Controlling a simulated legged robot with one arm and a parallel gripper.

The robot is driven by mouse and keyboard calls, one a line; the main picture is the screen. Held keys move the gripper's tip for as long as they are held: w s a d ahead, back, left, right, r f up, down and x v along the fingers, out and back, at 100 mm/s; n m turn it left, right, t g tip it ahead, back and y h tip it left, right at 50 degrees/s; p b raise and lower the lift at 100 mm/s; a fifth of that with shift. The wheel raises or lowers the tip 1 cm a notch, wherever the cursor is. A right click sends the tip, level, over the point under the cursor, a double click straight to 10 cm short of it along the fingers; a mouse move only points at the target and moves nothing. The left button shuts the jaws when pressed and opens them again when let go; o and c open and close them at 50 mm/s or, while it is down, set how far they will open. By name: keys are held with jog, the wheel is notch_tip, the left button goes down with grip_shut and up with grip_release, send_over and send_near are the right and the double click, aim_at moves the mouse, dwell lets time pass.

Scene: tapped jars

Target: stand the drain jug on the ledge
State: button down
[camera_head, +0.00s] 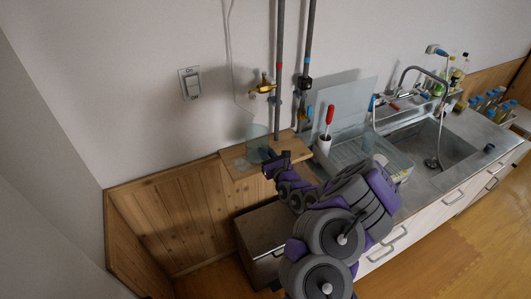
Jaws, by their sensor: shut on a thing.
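The wooden ledge (239,172) juts from the wall, above the wood panelling. A pale, see-through jug (256,138) is at the ledge, below the brass tap. My gripper (270,160) is at the right side of the jug, shut on it. The jug's lower part is partly hidden by my gripper. I cannot tell whether its base touches the ledge. A flat clear patch (238,162) shows on the ledge left of the jug; I cannot tell what it is.
A brass tap (262,88) and dark vertical pipes (279,60) stand over the ledge. A white holder with a red-handled tool (325,138) is to the right. Beyond are a clear dish rack (345,150) and the sink (440,145). The ledge's left front is clear.

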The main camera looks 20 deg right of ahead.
jog(key=shift+d+f, duration=0.15)
jog(key=shift+d, duration=0.1)
jog(key=c, duration=1.1)
grip_release()
jog(key=shift+a, duration=0.2)
jog(key=shift+o, duration=0.8)
jog(key=shift+d, duration=0.1)
jog(key=shift+s+d, duration=0.1)
jog(key=shift+s, duration=0.35)
jog(key=s+p, duration=0.3)
jog(key=s, duration=1.3)
jog(key=shift+s+d, duration=0.25)
jog(key=shift+d, duration=0.05)
